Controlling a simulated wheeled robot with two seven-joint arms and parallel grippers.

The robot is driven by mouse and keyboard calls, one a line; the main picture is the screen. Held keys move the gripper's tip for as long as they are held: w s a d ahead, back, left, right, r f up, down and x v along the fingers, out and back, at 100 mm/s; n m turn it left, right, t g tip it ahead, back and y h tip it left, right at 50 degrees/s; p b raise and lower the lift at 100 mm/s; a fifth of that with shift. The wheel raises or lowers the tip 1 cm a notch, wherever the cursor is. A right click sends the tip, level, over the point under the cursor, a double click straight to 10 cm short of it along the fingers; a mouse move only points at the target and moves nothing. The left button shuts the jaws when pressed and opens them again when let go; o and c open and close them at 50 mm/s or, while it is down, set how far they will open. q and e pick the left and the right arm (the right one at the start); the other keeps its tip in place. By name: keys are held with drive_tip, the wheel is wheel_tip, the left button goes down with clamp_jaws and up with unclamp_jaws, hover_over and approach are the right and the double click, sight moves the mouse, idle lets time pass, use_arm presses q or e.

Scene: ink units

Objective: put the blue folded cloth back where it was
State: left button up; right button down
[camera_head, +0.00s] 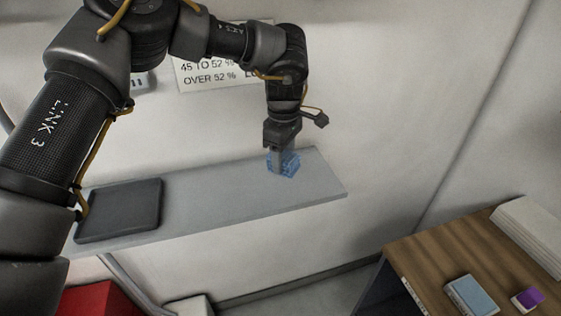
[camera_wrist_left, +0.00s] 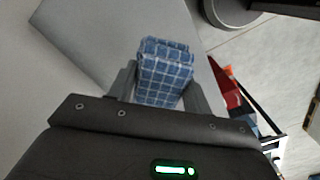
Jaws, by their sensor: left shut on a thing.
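The blue folded cloth (camera_head: 291,163) is at the right part of a grey wall shelf (camera_head: 235,193). My left gripper (camera_head: 281,160) points down at it and is shut on it. In the left wrist view the cloth (camera_wrist_left: 165,72) shows a white check pattern and sits between the two fingers (camera_wrist_left: 160,88). The shelf (camera_wrist_left: 95,35) lies beneath it there. I cannot tell whether the cloth touches the shelf or is just above it. My right gripper is not in view.
A dark flat tray or mat (camera_head: 120,210) lies on the shelf's left part. A wooden table (camera_head: 445,257) at lower right bears a blue-covered book (camera_head: 471,296), a purple item (camera_head: 527,299) and a white stack (camera_head: 530,235). A red box (camera_head: 100,300) is below the shelf. The shelf's middle is clear.

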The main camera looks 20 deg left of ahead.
use_arm(q)
drive_tip(key=w+f, duration=0.2)
drive_tip(key=shift+a+f+p, duration=0.3)
drive_tip(key=shift+a+p, duration=0.05)
drive_tip(key=shift+a, duration=0.05)
drive_tip(key=shift+w+a+f+p, duration=0.2)
drive_tip(key=shift+w+f+p, duration=0.05)
drive_tip(key=shift+f+p, duration=0.1)
wheel_tip(320, 180, down, 3)
drive_tip(key=shift+w+p, duration=0.1)
drive_tip(key=shift+p, duration=1.05)
drive_tip(key=shift+f, duration=0.2)
drive_tip(key=o, duration=0.9)
drive_tip(key=shift+r+b, duration=0.6)
wheel_tip(320, 180, up, 10)
drive_tip(key=b, duration=0.3)
drive_tip(key=shift+f, duration=0.25)
drive_tip(key=shift+r, duration=0.75)
